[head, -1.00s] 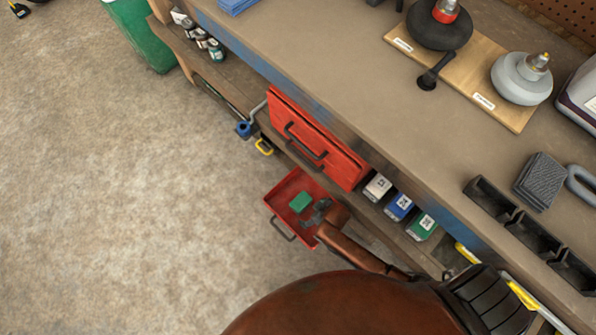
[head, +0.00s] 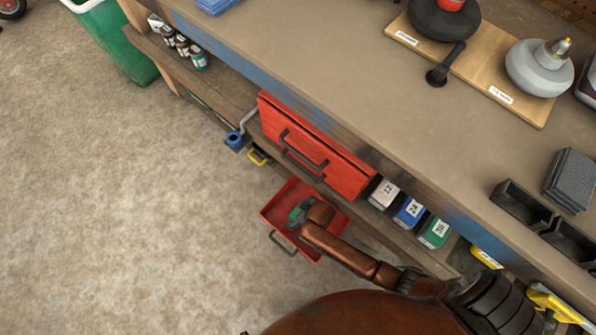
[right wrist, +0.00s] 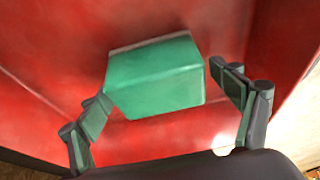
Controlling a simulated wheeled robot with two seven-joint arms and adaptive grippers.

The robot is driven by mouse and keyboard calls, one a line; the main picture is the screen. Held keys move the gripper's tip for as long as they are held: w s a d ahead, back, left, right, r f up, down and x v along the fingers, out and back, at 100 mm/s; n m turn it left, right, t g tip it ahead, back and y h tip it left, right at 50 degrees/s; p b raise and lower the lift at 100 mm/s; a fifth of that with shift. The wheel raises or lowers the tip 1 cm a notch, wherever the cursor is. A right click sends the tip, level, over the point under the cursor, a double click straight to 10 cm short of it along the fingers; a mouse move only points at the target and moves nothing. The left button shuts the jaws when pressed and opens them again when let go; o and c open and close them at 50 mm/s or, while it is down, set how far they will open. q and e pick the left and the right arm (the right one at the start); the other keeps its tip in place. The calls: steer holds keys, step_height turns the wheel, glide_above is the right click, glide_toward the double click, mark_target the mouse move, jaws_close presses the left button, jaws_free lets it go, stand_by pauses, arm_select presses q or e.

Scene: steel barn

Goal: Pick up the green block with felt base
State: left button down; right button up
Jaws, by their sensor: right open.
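The green block (right wrist: 155,78) lies in the open red drawer (head: 268,215). In the right wrist view a thin grey-brown strip shows along its far edge. In the head view the block (head: 296,214) is partly hidden by my right gripper (head: 303,212). My right gripper (right wrist: 172,112) is open, with one finger on each side of the block. The left finger looks close to the block's corner; I cannot tell if it touches. A small gap shows at the right finger. My left gripper is not in view.
The red drawer cabinet (head: 315,150) stands under the workbench top (head: 330,70), just behind the open drawer. Numbered boxes (head: 408,212) stand on the shelf to its right. A blue item (head: 235,140) and a yellow item (head: 259,155) are at its left. The floor (head: 120,230) is clear.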

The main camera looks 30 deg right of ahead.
steer(key=shift+c, duration=0.3)
steer(key=c, duration=1.3)
